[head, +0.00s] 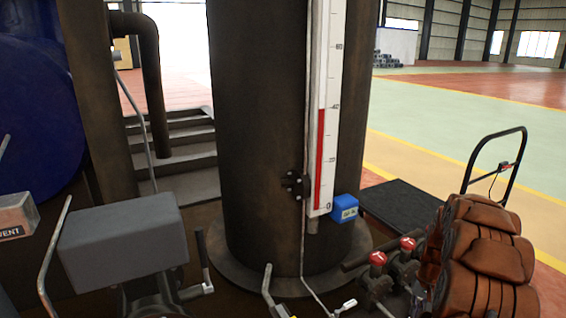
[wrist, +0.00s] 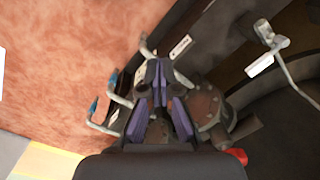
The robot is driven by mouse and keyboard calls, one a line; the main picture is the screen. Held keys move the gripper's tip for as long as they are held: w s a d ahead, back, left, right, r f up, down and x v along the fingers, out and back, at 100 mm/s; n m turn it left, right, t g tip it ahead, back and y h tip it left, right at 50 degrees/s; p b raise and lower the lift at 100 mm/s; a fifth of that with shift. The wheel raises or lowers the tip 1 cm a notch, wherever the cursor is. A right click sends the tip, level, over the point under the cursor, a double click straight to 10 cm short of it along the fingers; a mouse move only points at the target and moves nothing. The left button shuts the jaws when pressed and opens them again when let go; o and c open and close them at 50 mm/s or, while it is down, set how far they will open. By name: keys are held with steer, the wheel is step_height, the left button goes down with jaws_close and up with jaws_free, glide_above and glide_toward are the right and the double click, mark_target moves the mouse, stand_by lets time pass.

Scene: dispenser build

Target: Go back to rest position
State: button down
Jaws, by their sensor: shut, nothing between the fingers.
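My gripper (wrist: 160,97) shows in the middle of the wrist view, with dark fingers and purple pads. Its fingers are drawn together and empty. My gripper does not show in the head view.
In the head view a brown column (head: 262,130) carries a white gauge with a red bar (head: 320,160). A blue box (head: 344,208) sits at its foot. Open floor (head: 440,120) lies beyond.

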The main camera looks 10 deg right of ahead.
steer(key=s+a+r+n+p, duration=0.1)
steer(key=s+a+r+p, duration=0.15)
steer(key=a+r, duration=0.55)
steer(key=s+a+r+n+p, duration=0.15)
steer(key=a+r+p, duration=0.3)
steer(key=r, duration=0.45)
steer(key=s+a+r+n+p, duration=0.1)
steer(key=s+a+r+p, duration=0.2)
steer(key=a+r, duration=0.55)
steer(key=s+a+r+n+p, duration=0.1)
steer(key=s+a+r+p, duration=0.2)
steer(key=s+r, duration=0.3)
steer(key=s+a+r+g+p, duration=0.1)
steer(key=s+a+r+p, duration=0.3)
steer(key=s, duration=0.5)
steer(key=s+a+r+n+h+p, duration=0.1)
steer(key=s+a+r+p, duration=0.3)
steer(key=s+r, duration=0.4)
steer(key=shift+a+n+g, duration=0.35)
steer(key=shift+a+g, duration=0.05)
steer(key=shift+a, duration=0.1)
steer(key=shift+s, duration=0.1)
